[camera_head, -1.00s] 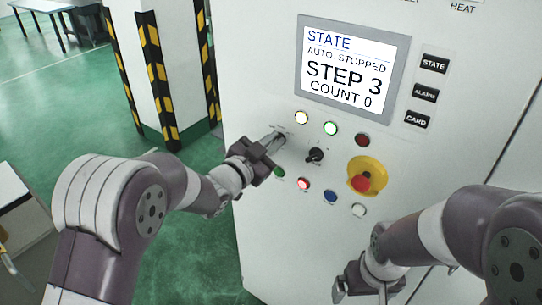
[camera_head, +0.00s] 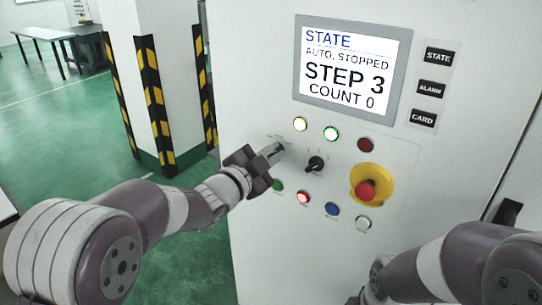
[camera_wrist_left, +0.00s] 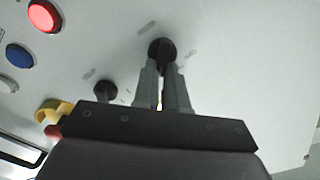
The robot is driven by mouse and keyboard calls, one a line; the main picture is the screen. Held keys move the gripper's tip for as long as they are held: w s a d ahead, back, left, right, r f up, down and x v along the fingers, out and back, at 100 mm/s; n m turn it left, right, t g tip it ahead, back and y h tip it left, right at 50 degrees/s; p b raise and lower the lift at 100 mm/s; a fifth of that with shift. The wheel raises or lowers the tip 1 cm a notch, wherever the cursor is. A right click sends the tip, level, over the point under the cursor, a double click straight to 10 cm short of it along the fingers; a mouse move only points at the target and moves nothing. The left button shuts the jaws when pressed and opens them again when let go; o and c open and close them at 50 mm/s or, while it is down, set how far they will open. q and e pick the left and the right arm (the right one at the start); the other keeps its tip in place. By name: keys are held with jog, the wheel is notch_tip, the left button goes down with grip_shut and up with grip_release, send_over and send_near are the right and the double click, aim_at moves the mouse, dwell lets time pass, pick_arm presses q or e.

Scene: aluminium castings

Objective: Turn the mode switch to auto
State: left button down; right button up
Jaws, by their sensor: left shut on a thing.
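My left gripper (camera_head: 275,151) is at the upright white panel, its fingers shut on a black rotary switch, the mode switch (camera_wrist_left: 162,49), at the left of the controls. In the left wrist view the two grey fingers of the gripper (camera_wrist_left: 162,75) close on this dark round knob. The fingers hide most of the knob in the head view, and its pointer and labels cannot be read. The screen (camera_head: 350,68) reads STATE, AUTO, STOPPED, STEP 3, COUNT 0. My right arm shows at lower right, but its gripper is below the picture.
A second black rotary switch (camera_head: 315,164) sits just right of my left gripper. A red emergency button (camera_head: 366,190) on a yellow base is further right. Several lit and coloured buttons surround them. A column with striped guards (camera_head: 152,85) stands left of the cabinet.

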pick_arm(q)
jog(key=c, duration=1.2)
grip_release()
jog(key=b+v, duration=0.2)
jog(key=v, duration=1)
jog(key=shift+s+a, duration=0.15)
jog(key=shift+s, duration=0.2)
